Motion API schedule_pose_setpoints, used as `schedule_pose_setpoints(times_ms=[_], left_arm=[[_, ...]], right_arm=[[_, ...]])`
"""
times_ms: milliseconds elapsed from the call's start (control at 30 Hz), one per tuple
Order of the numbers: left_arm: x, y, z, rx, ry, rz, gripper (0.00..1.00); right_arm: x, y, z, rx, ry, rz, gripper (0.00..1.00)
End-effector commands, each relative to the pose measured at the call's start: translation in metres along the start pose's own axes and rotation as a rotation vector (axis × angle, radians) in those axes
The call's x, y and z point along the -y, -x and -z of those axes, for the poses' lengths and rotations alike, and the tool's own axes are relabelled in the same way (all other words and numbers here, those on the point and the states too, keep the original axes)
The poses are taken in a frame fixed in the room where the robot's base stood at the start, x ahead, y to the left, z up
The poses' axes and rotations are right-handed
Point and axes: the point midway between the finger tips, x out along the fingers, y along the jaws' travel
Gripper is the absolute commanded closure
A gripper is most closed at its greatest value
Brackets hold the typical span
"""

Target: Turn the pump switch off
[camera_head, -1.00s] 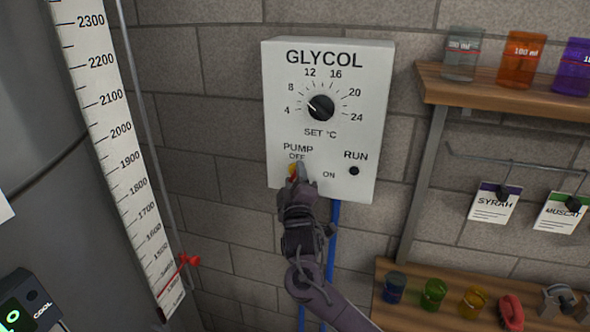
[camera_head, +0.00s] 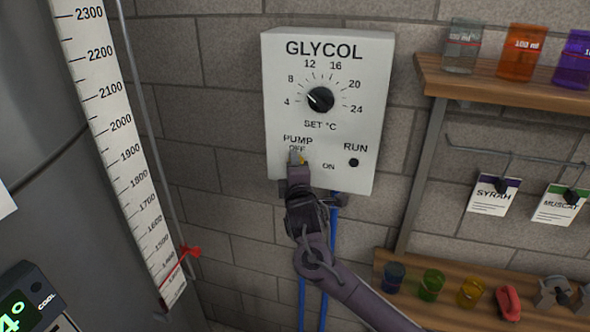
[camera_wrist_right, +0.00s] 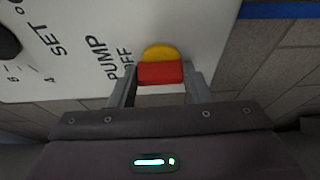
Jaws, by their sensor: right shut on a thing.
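The white glycol control box (camera_head: 345,120) hangs on the wall, with a pump switch (camera_head: 302,159) at its lower left between the OFF and ON labels. In the right wrist view the switch (camera_wrist_right: 160,73) shows a red grip with a yellow part behind it. My right gripper (camera_head: 297,158) comes up from below and is shut on the switch's red grip, one finger on each side. The gripper and fingers hide most of the switch in the head view, so its exact setting is hard to tell. The RUN lamp (camera_head: 353,162) is dark. My left gripper is not in view.
A steel tank with a white level scale (camera_head: 120,130) stands on the left. Wooden shelves (camera_head: 520,95) with coloured beakers and hanging labels are on the right. Blue hoses (camera_head: 333,215) run down below the box.

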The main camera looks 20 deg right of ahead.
Motion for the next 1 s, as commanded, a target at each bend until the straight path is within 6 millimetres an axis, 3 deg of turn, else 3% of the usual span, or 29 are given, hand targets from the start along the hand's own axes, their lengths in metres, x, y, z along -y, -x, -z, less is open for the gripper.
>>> schedule_pose_setpoints(times_ms=[300, 333, 500, 800, 1000], left_arm=[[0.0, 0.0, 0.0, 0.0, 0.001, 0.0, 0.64], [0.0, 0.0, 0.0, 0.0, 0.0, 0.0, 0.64], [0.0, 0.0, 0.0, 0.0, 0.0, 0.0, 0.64], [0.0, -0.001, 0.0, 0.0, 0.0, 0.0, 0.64], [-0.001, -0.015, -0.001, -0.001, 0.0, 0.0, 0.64]], right_arm=[[0.0, 0.0, 0.001, -0.002, 0.005, 0.001, 0.79], [0.0, 0.0, 0.001, -0.002, 0.005, 0.001, 0.55], [0.0, 0.0, 0.001, -0.001, 0.004, 0.001, 0.35], [0.001, 0.002, 0.0, -0.001, 0.002, 0.001, 0.35], [0.005, 0.024, 0.001, -0.003, 0.003, 0.0, 0.35]])
